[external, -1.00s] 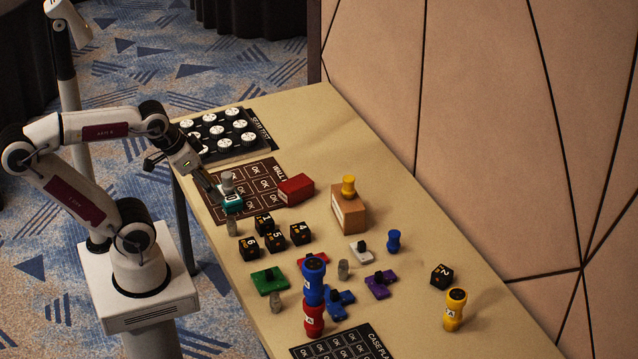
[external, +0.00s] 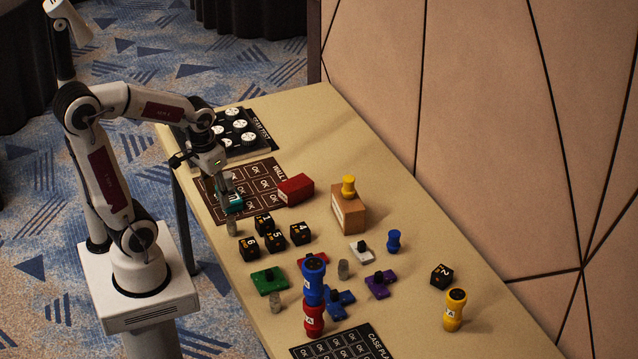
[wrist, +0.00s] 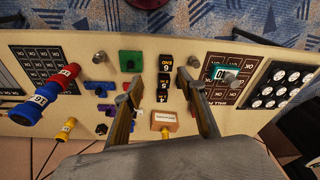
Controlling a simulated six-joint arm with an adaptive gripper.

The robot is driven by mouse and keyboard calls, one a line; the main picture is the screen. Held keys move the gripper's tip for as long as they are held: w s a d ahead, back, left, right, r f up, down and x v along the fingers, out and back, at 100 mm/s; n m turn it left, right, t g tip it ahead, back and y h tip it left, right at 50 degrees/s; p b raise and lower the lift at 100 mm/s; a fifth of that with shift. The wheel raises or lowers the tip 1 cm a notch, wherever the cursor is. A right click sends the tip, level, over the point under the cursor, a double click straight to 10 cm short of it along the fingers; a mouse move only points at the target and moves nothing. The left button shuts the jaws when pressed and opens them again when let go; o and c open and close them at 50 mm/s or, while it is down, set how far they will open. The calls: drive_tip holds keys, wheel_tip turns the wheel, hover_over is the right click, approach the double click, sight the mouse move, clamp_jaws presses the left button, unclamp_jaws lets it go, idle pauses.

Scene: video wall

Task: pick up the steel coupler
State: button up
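Several small grey metal cylinders match the steel coupler; I cannot tell which is meant. One (external: 232,227) stands beside the black dice, another (external: 343,270) is mid-table, and a third (external: 275,302) stands near the green block. In the wrist view, grey cylinders show near the right finger (wrist: 194,61) and at upper left (wrist: 99,57). In the external view my gripper (external: 224,182) is above the teal block (external: 232,204).
Black numbered dice (external: 274,241) cluster near the middle. A red box (external: 295,189) and a wooden block (external: 348,209) with a yellow peg stand beyond. A blue cylinder (external: 313,282) stands above a red one (external: 314,318). The far right table side has free room.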

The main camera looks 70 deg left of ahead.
drive_tip(key=w+a+f+n+g, duration=0.3)
drive_tip(key=w+a+f+n, duration=0.1)
drive_tip(key=a+f+n, duration=0.8)
drive_tip(key=n+t, duration=0.1)
drive_tip(key=n, duration=0.3)
hover_over(231, 218)
drive_tip(key=f, duration=0.1)
drive_tip(key=d+f, duration=0.1)
drive_tip(key=f, duration=0.1)
drive_tip(key=shift+w+f+y, duration=0.2)
drive_tip(key=shift+y, duration=0.1)
drive_tip(key=shift+w+n, duration=0.15)
drive_tip(key=shift+n, duration=0.35)
drive_tip(key=shift+a+f, duration=0.2)
drive_tip(key=shift+f, duration=1.1)
drive_tip(key=shift+f, duration=0.1)
drive_tip(key=shift+s+a+f, duration=0.1)
drive_tip(key=shift+f, duration=0.75)
drive_tip(key=shift+s+a+f, duration=0.15)
drive_tip(key=shift+f, duration=0.65)
drive_tip(key=shift+s+a+f, duration=0.1)
drive_tip(key=shift+f, duration=0.75)
